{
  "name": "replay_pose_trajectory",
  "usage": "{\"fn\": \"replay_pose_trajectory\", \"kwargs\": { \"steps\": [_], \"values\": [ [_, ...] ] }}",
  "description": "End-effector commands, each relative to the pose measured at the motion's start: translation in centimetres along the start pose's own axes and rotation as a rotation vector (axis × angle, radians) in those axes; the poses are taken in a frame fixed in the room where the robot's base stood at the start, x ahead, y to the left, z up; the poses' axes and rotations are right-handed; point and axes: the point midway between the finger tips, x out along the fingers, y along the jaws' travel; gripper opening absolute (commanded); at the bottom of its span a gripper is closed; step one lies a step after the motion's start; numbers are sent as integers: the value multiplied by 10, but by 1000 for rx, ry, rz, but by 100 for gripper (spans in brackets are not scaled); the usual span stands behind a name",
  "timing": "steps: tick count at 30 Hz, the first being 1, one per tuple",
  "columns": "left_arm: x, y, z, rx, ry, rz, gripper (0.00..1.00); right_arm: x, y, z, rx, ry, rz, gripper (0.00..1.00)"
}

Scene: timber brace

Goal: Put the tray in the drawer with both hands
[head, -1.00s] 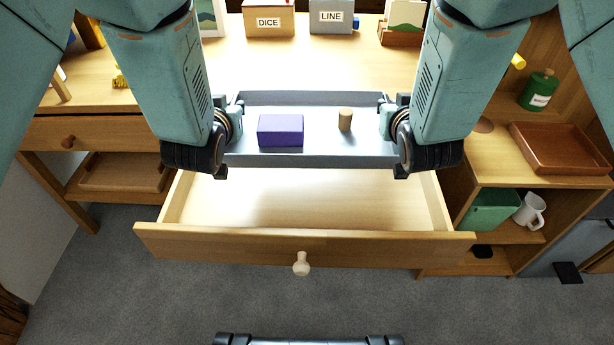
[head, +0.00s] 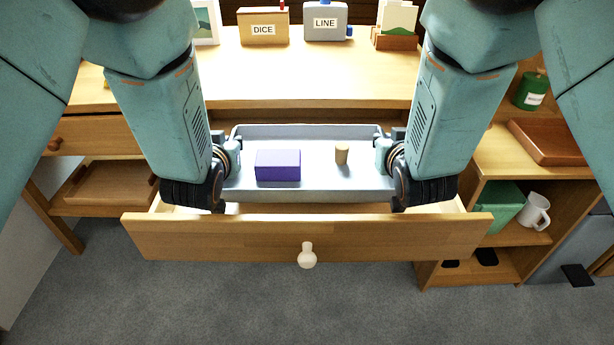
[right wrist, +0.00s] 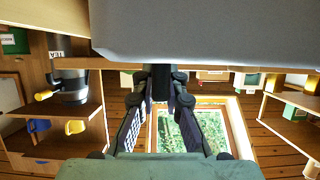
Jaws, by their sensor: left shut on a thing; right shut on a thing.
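The grey tray (head: 318,172) is level and holds a purple block (head: 278,165) on its left and a small tan cylinder (head: 341,155) on its right. My left gripper (head: 224,164) is shut on the tray's left end. My right gripper (head: 392,158) is shut on its right end. The open drawer (head: 220,238), with a pale knob (head: 307,256), is below the tray, which hides most of its inside. I cannot tell whether the tray touches the drawer floor. In the right wrist view the tray (right wrist: 200,32) is a grey slab above my fingers.
Behind the tray is a desk top (head: 320,65) with a DICE box (head: 263,27), a LINE box (head: 325,22) and a card holder (head: 397,28). On the right are a brown tray (head: 556,142), a green bottle (head: 530,90) and a white mug (head: 535,211) on shelves.

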Motion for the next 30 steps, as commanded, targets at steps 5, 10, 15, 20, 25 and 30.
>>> {"fn": "replay_pose_trajectory", "kwargs": {
  "steps": [5, 10, 15, 20, 25, 30],
  "values": [
    [1, 0, 1, 0, 2, 0, 0, 1, 0, 1, 1, 2, 1, 0],
    [0, 0, 1, 0, 2, 0, 0, -1, 0, 1, 1, 2, 1, 0],
    [-1, -1, 3, 0, 2, 1, 0, -1, -1, 3, 1, 1, 1, 0],
    [0, -1, 6, 0, 2, 0, 0, 0, -1, 6, 1, 1, 1, 0],
    [3, -1, 12, 0, 2, 0, 0, 3, -1, 12, 1, 1, 1, 0],
    [6, -1, 19, 0, 1, 0, 0, 5, -1, 19, 1, 1, 1, 0]
  ]
}}
